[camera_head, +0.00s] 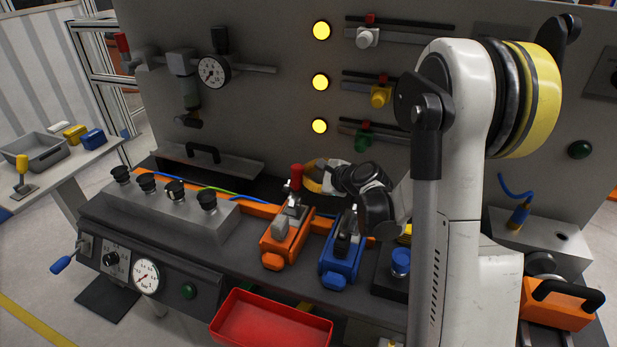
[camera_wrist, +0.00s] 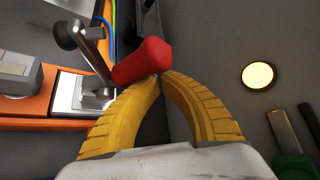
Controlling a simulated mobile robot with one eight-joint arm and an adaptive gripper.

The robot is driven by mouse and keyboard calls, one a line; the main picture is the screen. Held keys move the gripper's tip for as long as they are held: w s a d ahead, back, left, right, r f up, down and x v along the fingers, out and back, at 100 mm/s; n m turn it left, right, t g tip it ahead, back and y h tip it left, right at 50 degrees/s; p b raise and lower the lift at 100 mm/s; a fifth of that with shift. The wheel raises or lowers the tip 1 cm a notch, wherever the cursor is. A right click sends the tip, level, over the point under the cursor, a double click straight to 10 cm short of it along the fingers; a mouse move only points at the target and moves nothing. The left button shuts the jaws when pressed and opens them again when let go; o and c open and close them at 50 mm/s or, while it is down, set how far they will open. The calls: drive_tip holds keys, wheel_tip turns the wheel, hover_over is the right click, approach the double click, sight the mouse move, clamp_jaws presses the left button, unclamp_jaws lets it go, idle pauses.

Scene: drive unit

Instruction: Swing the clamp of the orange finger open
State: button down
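The orange finger (camera_head: 285,240) stands on the bench left of a blue one (camera_head: 342,255). Its clamp has a metal lever with a red handle (camera_head: 296,172) that points up. The red handle (camera_wrist: 143,63) and the metal lever (camera_wrist: 92,52) also show in the wrist view. My gripper (camera_head: 305,168) is just right of the red handle. In the wrist view my gripper's yellow fingers (camera_wrist: 160,78) come together at the tips, with nothing seen between them. The tips are at the side of the handle and appear to touch it.
A grey panel (camera_head: 270,110) with lit yellow lamps stands close behind my gripper. A row of black knobs (camera_head: 175,190) lies left of the orange finger. A red tray (camera_head: 270,322) sits in front. A blue-topped part (camera_head: 400,262) stands to the right.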

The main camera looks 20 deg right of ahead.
sight(296, 183)
drive_tip(key=shift+s+a+r, duration=0.6)
drive_tip(key=shift+s+a, duration=0.1)
drive_tip(key=shift+a, duration=0.05)
drive_tip(key=shift+s+a, duration=0.15)
drive_tip(key=shift+a, duration=0.05)
drive_tip(key=shift+s, duration=0.1)
